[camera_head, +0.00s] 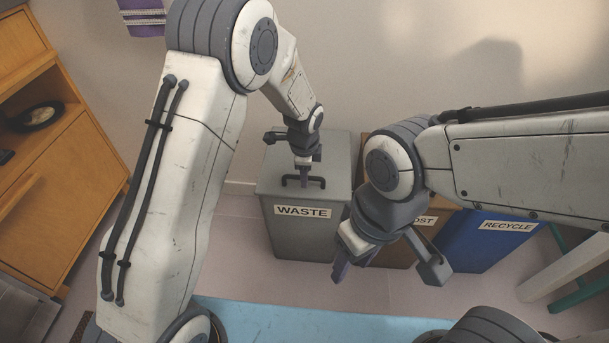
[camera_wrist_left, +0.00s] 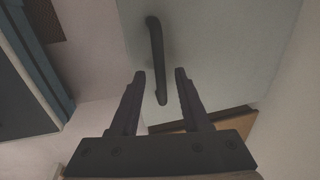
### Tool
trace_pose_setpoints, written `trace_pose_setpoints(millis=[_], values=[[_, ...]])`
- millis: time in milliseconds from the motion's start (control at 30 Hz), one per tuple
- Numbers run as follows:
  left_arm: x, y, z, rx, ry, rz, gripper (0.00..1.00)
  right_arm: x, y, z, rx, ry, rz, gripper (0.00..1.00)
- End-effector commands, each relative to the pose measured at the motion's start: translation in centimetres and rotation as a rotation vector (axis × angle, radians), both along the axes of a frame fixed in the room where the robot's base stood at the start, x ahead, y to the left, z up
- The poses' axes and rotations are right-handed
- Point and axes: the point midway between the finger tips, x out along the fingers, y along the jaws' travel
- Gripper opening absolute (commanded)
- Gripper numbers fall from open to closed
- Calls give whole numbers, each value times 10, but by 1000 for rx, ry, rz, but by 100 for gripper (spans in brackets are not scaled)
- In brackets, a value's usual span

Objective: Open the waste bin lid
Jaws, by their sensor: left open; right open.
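The grey waste bin (camera_head: 296,238), labelled WASTE, stands against the wall with its grey lid (camera_head: 337,165) down flat. A dark bar handle (camera_head: 318,182) is on the lid near its front edge. My left gripper (camera_head: 304,174) is above the handle, pointing down. In the left wrist view, the handle (camera_wrist_left: 156,45) runs lengthwise and its near end shows between the two open fingers (camera_wrist_left: 160,76), which are apart from each other. Whether they touch the handle cannot be told. My right gripper (camera_head: 351,261) hangs open and empty in front of the bins.
A brown bin (camera_head: 396,256), partly hidden by my right arm, and a blue RECYCLE bin (camera_head: 480,243) stand right of the waste bin. A wooden cabinet (camera_head: 65,185) is at left. A blue mat (camera_head: 300,318) lies on the floor in front.

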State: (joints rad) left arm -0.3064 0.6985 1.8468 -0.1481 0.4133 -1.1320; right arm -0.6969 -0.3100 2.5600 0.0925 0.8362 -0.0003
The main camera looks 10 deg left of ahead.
Motion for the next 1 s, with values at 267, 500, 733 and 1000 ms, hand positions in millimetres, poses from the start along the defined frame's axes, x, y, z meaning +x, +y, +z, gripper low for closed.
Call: trace_pose_setpoints(millis=[267,500,733,1000], values=[[0,0,0,0,-1,0,39,0,0,0,0,0,0,50],[0,0,0,0,0,0,0,0,0,0,0,0,0,50],[0,0,0,0,0,0,0,0,0,0,0,0,0,50],[0,0,0,0,0,0,0,0,0,0,0,0,0,50]])
